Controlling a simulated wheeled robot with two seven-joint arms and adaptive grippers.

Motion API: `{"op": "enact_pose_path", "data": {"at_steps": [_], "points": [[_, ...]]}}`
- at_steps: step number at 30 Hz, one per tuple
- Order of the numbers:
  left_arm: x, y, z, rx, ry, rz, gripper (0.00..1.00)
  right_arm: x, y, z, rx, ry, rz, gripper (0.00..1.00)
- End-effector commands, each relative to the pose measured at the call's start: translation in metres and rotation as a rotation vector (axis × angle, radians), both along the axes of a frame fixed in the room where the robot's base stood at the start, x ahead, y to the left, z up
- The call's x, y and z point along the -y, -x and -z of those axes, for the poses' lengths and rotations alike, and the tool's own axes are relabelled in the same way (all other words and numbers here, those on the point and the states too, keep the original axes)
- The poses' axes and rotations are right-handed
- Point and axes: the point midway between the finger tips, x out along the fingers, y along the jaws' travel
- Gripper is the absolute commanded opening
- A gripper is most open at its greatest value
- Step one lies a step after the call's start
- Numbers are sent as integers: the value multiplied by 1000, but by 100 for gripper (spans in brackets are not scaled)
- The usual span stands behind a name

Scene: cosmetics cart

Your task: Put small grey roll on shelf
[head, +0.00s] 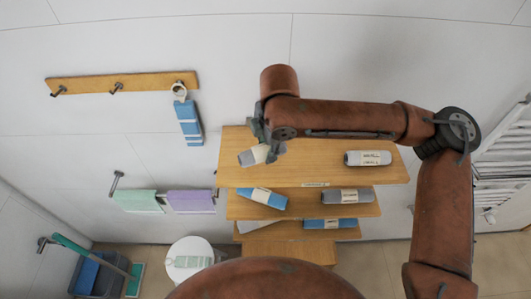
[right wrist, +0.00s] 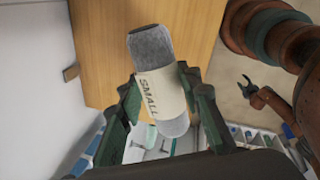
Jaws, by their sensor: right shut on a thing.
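The small grey roll (head: 252,156), with a pale band, is held tilted above the left part of the wooden shelf unit's top board (head: 310,155). My right gripper (head: 268,147) is shut on it. In the right wrist view the roll (right wrist: 150,45) has a band reading "SMALL" and sits between the fingers of my right gripper (right wrist: 163,108); its grey end sticks out over the wood. A small dark claw, which looks like my left gripper (right wrist: 247,86), shows far off at the right there; its jaws are too small to judge.
Another grey roll (head: 368,158) lies on the right of the top board. A blue roll (head: 262,198) and a grey roll (head: 347,196) lie on the board below, with another blue roll (head: 330,224) lower. A towel rack (head: 122,84) hangs at left. The top board's middle is clear.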

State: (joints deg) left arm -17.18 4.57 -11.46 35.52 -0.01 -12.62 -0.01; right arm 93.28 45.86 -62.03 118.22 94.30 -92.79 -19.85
Motion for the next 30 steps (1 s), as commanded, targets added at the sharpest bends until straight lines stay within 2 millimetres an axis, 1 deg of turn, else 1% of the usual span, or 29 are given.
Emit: {"op": "enact_pose_path", "data": {"at_steps": [7, 12, 13, 24, 25, 30], "points": [[1, -1, -4, 1, 0, 0, 40, -5, -10, 14, -2, 1, 1, 7], [1, -1, -7, 1, 1, 0, 40, -5, -10, 39, -2, 1, 0, 7], [1, -1, -7, 1, 1, 0, 40, -5, -10, 42, -1, 0, 0, 7], [1, -1, -8, 1, 1, 0, 40, -5, -10, 47, 0, 0, 1, 7], [1, -1, -8, 1, 1, 0, 40, -5, -10, 47, 0, 0, 1, 33], [1, -1, -8, 1, 1, 0, 40, -5, -10, 47, 0, 0, 1, 44]]}}
